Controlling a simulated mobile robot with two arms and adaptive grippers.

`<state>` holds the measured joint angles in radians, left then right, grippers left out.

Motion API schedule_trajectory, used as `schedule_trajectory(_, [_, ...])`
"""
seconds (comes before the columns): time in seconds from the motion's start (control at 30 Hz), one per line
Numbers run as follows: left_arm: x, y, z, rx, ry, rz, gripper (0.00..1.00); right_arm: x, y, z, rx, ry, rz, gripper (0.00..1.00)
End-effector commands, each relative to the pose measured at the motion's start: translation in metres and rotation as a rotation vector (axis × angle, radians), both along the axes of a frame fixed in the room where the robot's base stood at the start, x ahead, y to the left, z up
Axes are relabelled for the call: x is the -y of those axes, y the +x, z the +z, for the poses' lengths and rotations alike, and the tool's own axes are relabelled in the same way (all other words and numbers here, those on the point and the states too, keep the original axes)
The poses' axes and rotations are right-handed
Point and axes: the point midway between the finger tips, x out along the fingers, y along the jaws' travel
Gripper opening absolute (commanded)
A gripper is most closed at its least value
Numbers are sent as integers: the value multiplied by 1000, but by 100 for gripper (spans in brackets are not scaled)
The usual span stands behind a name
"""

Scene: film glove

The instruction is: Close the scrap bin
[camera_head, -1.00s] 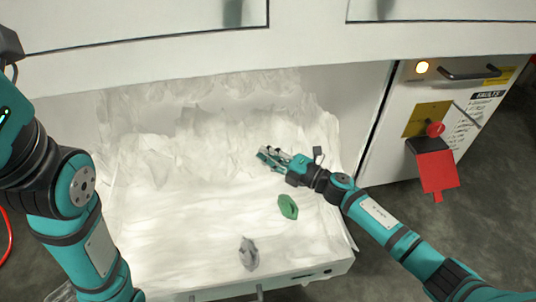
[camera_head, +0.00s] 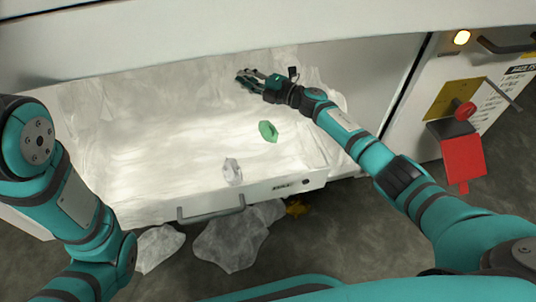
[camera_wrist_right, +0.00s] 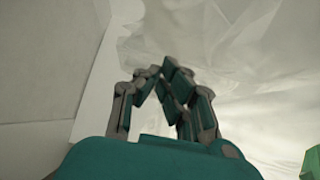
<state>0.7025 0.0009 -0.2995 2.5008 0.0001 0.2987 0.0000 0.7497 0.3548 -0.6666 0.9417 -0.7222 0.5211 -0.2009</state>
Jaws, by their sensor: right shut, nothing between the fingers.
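The scrap bin (camera_head: 258,193) is a wide white drawer pulled out from under the white machine, filled with crumpled clear film (camera_head: 160,135). Its front panel carries a grey bar handle (camera_head: 211,208) and a small dark label. My right gripper (camera_head: 241,77) is over the back part of the bin, away from the handle, with its fingers together and empty. In the right wrist view the fingers (camera_wrist_right: 160,80) meet in front of pale film. My left arm shows at the left of the head view, but its gripper is out of view.
A green scrap (camera_head: 268,131) and a greyish scrap (camera_head: 232,171) lie on the film. Loose film sheets (camera_head: 232,240) and a yellow scrap (camera_head: 297,207) lie on the floor before the bin. At right is a panel with a red tag (camera_head: 463,160) and lit lamp (camera_head: 461,37).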

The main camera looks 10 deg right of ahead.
Motion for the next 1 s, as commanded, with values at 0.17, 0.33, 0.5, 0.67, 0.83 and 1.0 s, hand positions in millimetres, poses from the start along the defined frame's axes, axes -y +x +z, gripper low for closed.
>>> schedule_trajectory(0.17, [0,0,-26,0,0,0,76,0,23,-5,0,0,-1,0])
schedule_trajectory(0.33, [0,0,-36,0,0,0,76,0,36,-3,0,0,-1,0])
schedule_trajectory(0.5, [0,0,-39,0,0,-1,76,0,41,-1,-1,0,-2,0])
schedule_trajectory(0.67, [0,0,-38,0,0,-1,76,1,43,1,1,1,-5,0])
schedule_trajectory(0.83, [0,0,-38,0,0,-1,76,2,43,3,2,2,-8,0])
schedule_trajectory(1.0, [0,0,-35,0,0,-1,76,3,42,5,3,3,-9,0])
